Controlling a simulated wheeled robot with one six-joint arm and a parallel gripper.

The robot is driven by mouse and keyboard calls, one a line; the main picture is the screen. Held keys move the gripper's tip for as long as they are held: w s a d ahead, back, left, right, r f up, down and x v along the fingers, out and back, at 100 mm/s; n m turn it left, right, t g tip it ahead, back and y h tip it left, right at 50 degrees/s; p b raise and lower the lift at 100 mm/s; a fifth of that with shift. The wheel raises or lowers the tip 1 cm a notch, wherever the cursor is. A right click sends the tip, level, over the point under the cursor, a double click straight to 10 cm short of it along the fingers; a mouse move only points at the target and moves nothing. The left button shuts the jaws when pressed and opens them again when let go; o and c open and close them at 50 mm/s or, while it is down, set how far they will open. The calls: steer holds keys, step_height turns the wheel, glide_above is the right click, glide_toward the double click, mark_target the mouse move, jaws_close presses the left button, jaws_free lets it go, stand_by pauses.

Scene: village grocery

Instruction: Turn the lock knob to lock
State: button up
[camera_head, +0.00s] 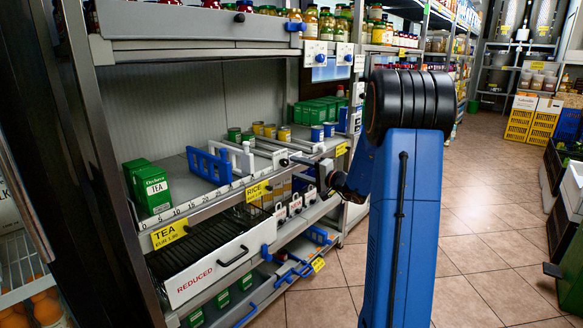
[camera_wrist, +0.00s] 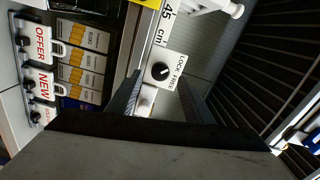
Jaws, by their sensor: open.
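The lock knob (camera_wrist: 160,71) is a small round black knob with a light mark, set on a white plate labelled LOCK and FREE. In the wrist view it sits ahead of my gripper (camera_wrist: 160,80), between the lines of its two dark fingers. The fingers are spread, with nothing held between them. I cannot tell which word the mark points to, and the gap between fingertips and knob is unclear. In the head view my gripper (camera_head: 325,180) is at the front edge of the shelf, and the knob cannot be made out there.
The shelf rail (camera_head: 190,208) carries a centimetre scale. Green tea boxes (camera_head: 148,187), a blue rack (camera_head: 208,165) and several cans stand on the shelf. A drawer marked REDUCED (camera_head: 215,268) is below. In the wrist view, OFFER and NEW tags (camera_wrist: 41,44) lie left.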

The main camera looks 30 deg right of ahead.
steer(key=v, duration=1.3)
